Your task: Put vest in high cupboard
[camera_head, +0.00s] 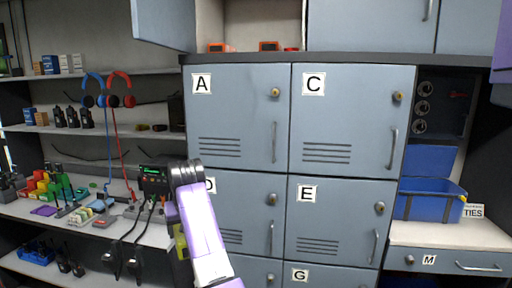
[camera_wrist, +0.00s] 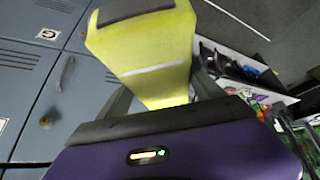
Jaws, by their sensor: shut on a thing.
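The yellow vest (camera_wrist: 148,60) looks like a folded yellow slab with a pale stripe and a dark end in the wrist view. My gripper (camera_wrist: 162,100) is shut on it, with a grey finger on each side. In the head view only a small yellow part of the vest (camera_head: 181,242) shows beside my arm, which hides the rest. The high cupboard (camera_head: 255,35) is at the top of the head view, above the lockers. Its left door (camera_head: 163,22) stands open, and the vest is well below it.
Closed lockers A (camera_head: 235,115), C (camera_head: 350,120) and E (camera_head: 333,222) fill the middle. Shelves with headphones (camera_head: 120,90) and radios (camera_head: 72,117) are at left. A blue crate (camera_head: 428,205) sits at right.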

